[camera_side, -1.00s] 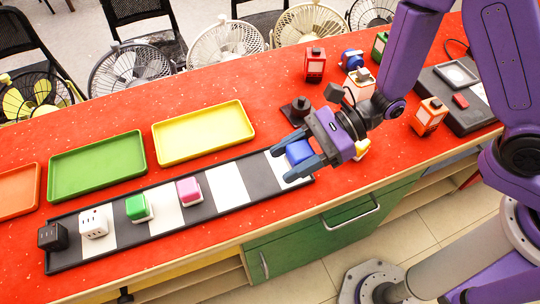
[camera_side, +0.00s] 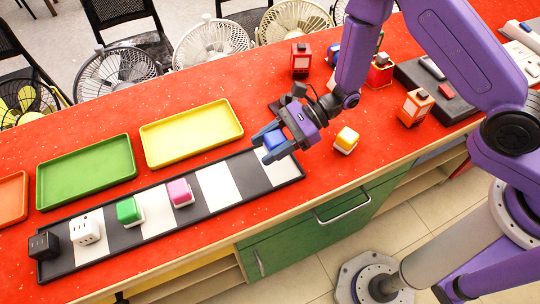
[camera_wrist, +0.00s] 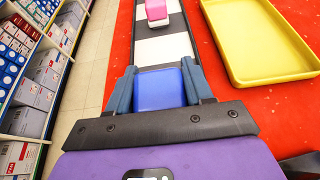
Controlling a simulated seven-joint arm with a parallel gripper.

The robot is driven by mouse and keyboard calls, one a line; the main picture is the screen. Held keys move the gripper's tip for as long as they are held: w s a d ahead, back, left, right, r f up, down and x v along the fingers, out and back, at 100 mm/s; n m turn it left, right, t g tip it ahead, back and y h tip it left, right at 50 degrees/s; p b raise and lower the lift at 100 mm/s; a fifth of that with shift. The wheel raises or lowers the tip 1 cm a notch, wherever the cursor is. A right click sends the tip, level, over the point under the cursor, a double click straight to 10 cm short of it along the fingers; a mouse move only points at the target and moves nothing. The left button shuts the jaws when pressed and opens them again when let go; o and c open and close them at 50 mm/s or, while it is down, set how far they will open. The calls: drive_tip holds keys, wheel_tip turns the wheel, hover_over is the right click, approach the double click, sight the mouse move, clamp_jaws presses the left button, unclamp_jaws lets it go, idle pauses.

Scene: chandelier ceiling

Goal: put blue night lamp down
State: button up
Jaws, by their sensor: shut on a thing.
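My gripper (camera_side: 274,145) is shut on the blue night lamp (camera_side: 275,140), a small blue block. It holds the lamp over the right end of the long black-and-white striped strip (camera_side: 217,190). In the wrist view the lamp (camera_wrist: 160,89) sits between the two fingers, with the strip (camera_wrist: 160,48) running away beyond it. I cannot tell whether the lamp's underside touches the strip. On the strip stand a pink lamp (camera_side: 180,192), a green lamp (camera_side: 128,211), a white cube (camera_side: 86,231) and a black cube (camera_side: 43,246), spaced apart.
Yellow (camera_side: 190,132), green (camera_side: 85,172) and orange (camera_side: 12,202) trays lie behind the strip. A yellow-and-white lamp (camera_side: 346,140) stands just right of my gripper. A red lantern (camera_side: 301,60) and an orange lantern (camera_side: 415,107) stand farther right. The strip between the pink lamp and my gripper is clear.

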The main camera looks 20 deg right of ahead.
drive_tip(key=shift+f, duration=2.2)
drive_tip(key=shift+f, duration=0.15)
drive_tip(key=o, duration=1)
